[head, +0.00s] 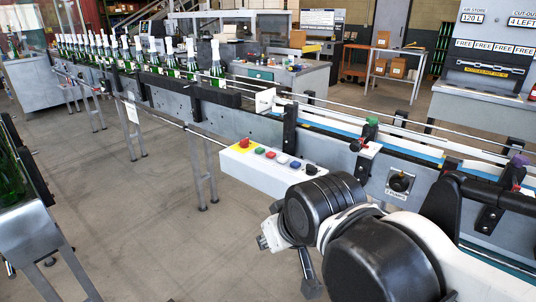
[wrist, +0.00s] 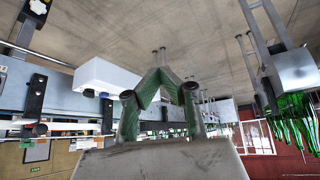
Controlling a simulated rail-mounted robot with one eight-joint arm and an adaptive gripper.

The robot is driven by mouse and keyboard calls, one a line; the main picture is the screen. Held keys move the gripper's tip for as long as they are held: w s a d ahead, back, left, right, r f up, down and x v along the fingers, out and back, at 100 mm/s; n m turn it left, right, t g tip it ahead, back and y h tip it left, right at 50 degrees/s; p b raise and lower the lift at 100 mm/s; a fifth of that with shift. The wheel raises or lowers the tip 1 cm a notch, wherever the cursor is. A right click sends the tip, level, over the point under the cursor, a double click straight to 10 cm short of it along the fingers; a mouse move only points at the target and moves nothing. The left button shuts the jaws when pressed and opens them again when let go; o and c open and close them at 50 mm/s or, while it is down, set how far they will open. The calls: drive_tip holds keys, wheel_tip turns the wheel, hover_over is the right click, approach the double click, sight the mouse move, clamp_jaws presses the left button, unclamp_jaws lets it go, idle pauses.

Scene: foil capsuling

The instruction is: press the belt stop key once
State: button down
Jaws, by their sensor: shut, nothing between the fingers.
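The white key box (head: 240,165) hangs on the front of the conveyor in the head view. Key labels are too small to read. In the wrist view the box (wrist: 105,75) appears upside down, left of my gripper (wrist: 160,72), whose fingers are shut and empty. I see no contact with a key. In the head view my arm hides most of the gripper.
The conveyor (head: 180,93) runs from back left to front right, with foil-topped bottles (head: 216,65) at its far part. A black knob panel (head: 399,183) is on its front right. Another stand with green bottles (head: 12,185) is at the left edge. Floor (head: 120,220) between them is clear.

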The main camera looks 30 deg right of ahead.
drive_tip(key=w+d+r+n+h+p, duration=0.1)
drive_tip(key=w+d+r+n, duration=0.2)
drive_tip(key=w, duration=0.4)
drive_tip(key=w+d+r+n+h+p, duration=0.1)
drive_tip(key=w+d+r+p, duration=0.1)
drive_tip(key=w+r, duration=0.4)
drive_tip(key=n+g+h+p, duration=0.2)
drive_tip(key=n+h+p, duration=0.4)
drive_tip(key=n, duration=0.5)
hover_over(271, 153)
wheel_tip(271, 153, down, 8)
drive_tip(key=shift+a+f, duration=0.1)
drive_tip(key=shift+f, duration=0.15)
drive_tip(key=shift+f+b, duration=2.3)
drive_tip(key=shift+f, duration=2)
drive_tip(key=shift+f+b, duration=0.4)
